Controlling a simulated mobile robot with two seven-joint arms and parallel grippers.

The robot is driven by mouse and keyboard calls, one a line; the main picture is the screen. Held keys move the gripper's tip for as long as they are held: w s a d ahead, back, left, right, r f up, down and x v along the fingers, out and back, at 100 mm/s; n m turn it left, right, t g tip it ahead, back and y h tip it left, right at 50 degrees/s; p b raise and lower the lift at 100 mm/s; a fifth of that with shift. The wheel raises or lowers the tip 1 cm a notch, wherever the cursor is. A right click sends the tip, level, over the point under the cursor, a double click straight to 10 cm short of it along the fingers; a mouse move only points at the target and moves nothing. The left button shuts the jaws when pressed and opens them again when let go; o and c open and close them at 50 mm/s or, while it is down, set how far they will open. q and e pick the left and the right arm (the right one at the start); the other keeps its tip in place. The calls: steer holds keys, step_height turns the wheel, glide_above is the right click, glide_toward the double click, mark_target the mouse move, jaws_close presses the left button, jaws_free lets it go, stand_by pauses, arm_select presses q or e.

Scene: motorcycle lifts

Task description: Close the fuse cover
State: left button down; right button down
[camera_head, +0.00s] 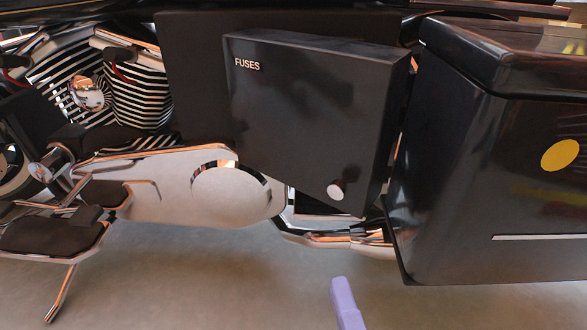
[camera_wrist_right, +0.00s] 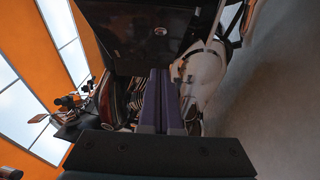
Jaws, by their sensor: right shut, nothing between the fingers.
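The fuse cover (camera_head: 305,120) is a black panel marked FUSES with a small pale knob (camera_head: 336,190) near its lower right corner. It stands out in front of a dark panel (camera_head: 190,75) on the motorcycle's side; how far it is open I cannot tell. My right gripper (camera_head: 339,284) shows as a purple finger below the knob, apart from the cover. In the right wrist view its two purple fingers (camera_wrist_right: 160,75) are together and empty. A dark panel with a round knob, likely the cover (camera_wrist_right: 125,35), lies beyond them. My left gripper is not in view.
A black side case (camera_head: 450,190) with a yellow disc (camera_head: 560,155) stands close to the right of the cover. Chrome engine parts (camera_head: 130,80) and a footrest (camera_head: 50,233) are at left. The floor (camera_head: 200,285) below is clear.

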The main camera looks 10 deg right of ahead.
steer(key=b, duration=0.5)
glide_toward(328, 191)
steer(key=w+a, duration=0.3)
steer(key=w+d, duration=0.1)
steer(key=w+d+b, duration=0.1)
steer(key=w+d, duration=0.1)
steer(key=shift+d+r, duration=0.25)
steer(key=shift+r, duration=0.1)
steer(key=shift+s, duration=0.1)
